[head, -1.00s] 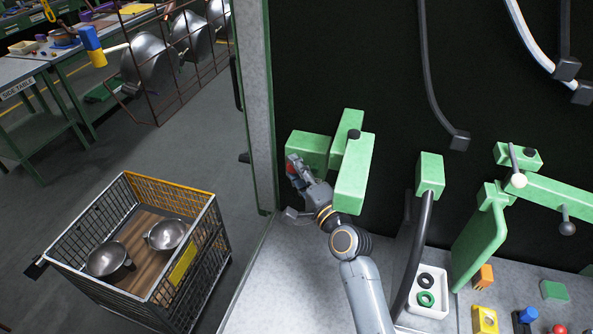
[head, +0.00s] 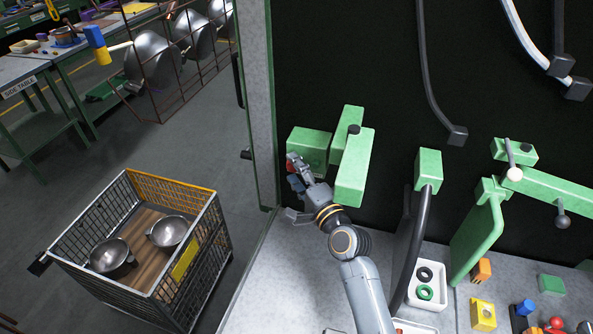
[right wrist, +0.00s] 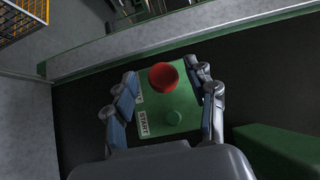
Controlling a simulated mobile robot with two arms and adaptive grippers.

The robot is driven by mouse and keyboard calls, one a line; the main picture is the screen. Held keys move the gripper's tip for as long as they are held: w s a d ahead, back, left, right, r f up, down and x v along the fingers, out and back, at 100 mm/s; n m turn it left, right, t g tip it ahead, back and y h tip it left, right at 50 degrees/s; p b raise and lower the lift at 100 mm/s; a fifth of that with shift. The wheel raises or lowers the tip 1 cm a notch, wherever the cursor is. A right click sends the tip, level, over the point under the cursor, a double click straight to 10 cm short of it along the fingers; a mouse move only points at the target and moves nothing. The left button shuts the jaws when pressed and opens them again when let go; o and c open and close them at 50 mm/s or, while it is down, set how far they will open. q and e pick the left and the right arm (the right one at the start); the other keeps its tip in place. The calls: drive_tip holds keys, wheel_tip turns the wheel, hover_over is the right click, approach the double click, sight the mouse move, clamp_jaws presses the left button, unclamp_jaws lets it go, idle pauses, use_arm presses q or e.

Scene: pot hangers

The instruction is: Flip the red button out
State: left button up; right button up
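The red button (right wrist: 164,76) is a round knob on a green control box (right wrist: 183,126), next to a flat green button (right wrist: 174,117) and a START label. In the head view the box (head: 309,141) is on the dark panel, and a bit of red shows by my fingers. My right gripper (right wrist: 166,74) is open, with one finger on each side of the red button. Small gaps seem to show between the fingers and the knob. In the head view my right gripper (head: 294,180) is just below the box and partly covers it. My left gripper is not in view.
Green blocks (head: 353,168) jut from the panel just right of my gripper. A white tray with rings (head: 427,304) and several coloured parts lie on the bench to the right. A wire cart (head: 208,262) with metal bowls stands on the floor at left.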

drive_tip(key=v, duration=1.2)
idle(0.4)
